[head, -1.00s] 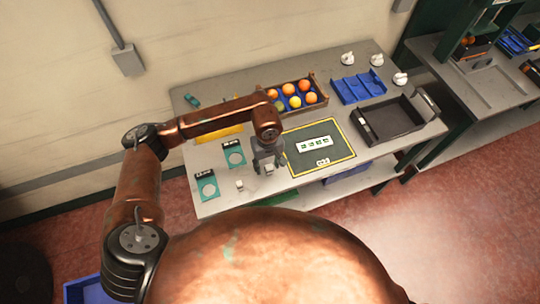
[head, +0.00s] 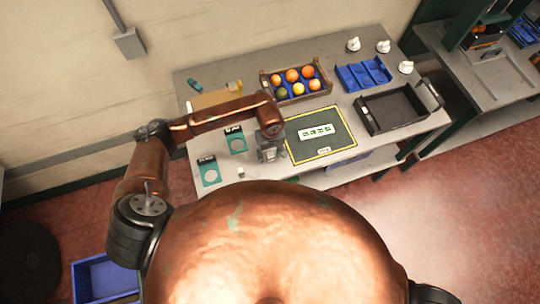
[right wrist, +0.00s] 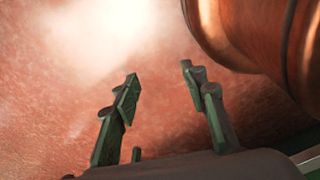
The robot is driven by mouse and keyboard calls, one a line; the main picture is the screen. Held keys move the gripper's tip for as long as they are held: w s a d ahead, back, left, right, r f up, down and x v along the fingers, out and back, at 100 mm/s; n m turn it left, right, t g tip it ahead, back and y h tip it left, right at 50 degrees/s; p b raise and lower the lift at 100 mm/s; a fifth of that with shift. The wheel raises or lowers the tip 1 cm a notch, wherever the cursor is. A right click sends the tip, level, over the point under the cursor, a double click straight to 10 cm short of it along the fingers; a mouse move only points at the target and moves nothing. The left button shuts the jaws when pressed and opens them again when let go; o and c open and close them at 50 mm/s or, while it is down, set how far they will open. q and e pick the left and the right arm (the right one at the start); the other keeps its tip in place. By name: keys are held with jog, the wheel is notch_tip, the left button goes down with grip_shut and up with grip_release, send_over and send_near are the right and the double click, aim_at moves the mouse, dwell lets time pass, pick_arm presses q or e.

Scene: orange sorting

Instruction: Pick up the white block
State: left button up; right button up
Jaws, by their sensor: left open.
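A small white block (head: 241,172) stands on the grey table near its front edge, in the head view. My left gripper (head: 269,154) is open, pointing down just right of and a little behind this block, apart from it in the picture. A small pale patch shows at its fingertips; I cannot tell whether it is part of the gripper or another object. My right gripper (right wrist: 162,78) shows in the right wrist view with its two fingers apart and nothing between them, above the reddish floor.
A dark mat (head: 340,145) with yellow edging lies right of my left gripper. Green cards (head: 208,171) lie to its left. Behind stand a fruit crate (head: 265,85) and a blue tray (head: 345,79). A black tray (head: 440,110) is at the right.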

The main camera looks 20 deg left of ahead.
pick_arm(q)
jog(key=c, duration=0.7)
grip_shut()
pick_arm(e)
jog(key=shift+s, duration=0.6)
jog(key=shift+w, duration=0.1)
pick_arm(q)
jog(key=shift+w+r, duration=0.1)
pick_arm(e)
jog(key=shift+f, duration=0.1)
pick_arm(q)
jog(key=shift+r+b, duration=0.45)
jog(key=shift+r, duration=0.1)
jog(key=s+d+r+b, duration=0.4)
jog(key=s+r, duration=0.7)
jog(key=s, duration=0.2)
jog(key=shift+s+r, duration=0.3)
jog(key=shift+r, duration=0.1)
pick_arm(e)
jog(key=f, duration=0.5)
jog(key=shift+s+d, duration=0.1)
jog(key=shift+s, duration=0.1)
